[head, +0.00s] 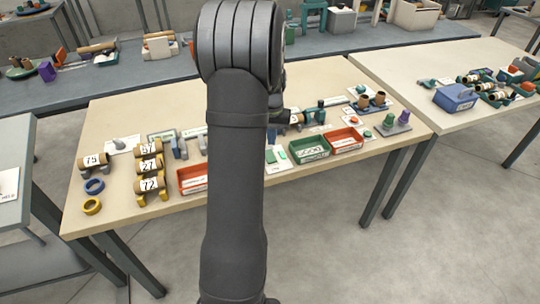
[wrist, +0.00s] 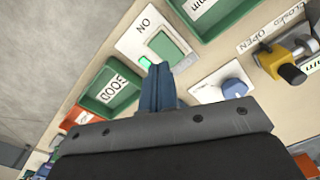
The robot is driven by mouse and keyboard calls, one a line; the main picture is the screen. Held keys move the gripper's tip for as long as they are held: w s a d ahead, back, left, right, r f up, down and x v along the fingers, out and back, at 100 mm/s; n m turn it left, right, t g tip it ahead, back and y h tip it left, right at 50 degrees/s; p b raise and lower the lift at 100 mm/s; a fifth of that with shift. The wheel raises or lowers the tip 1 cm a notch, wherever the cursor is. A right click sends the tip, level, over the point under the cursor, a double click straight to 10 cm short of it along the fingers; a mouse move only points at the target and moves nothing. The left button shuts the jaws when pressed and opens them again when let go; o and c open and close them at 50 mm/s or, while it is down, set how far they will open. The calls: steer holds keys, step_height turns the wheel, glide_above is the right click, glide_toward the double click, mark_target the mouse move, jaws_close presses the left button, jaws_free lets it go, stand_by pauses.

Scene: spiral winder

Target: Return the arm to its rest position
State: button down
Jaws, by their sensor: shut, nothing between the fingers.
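My arm (head: 236,180) stands upright across the middle of the head view and hides my gripper there. In the wrist view my gripper (wrist: 158,84) shows as two blue fingers pressed together, with nothing between them. The fingertips appear over the workbench near a white plate marked ON, which carries a green button (wrist: 166,46) and a lit green lamp (wrist: 145,62). I cannot tell how far above the bench the tips are.
The green GOOD tray (wrist: 106,88) lies left of the fingers, a blue knob (wrist: 234,88) and yellow clamp (wrist: 284,60) right. On the bench (head: 340,85), numbered rolls (head: 150,166) stand at left; a red tray (head: 346,141) and green tray (head: 310,150) are right of my arm.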

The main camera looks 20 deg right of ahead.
step_height(320, 180, down, 7)
stand_by(0.8)
steer(key=shift+r, duration=0.15)
steer(key=s+a+r, duration=0.2)
steer(key=s+r, duration=0.2)
steer(key=r, duration=0.4)
steer(key=s+a+r+t, duration=0.1)
steer(key=s+a+r, duration=0.1)
steer(key=r, duration=0.6)
steer(key=shift+s+r+h, duration=0.35)
steer(key=shift+s+h, duration=0.05)
steer(key=shift+s, duration=0.5)
steer(key=shift+a, duration=0.1)
steer(key=c, duration=2.2)
jaws_free()
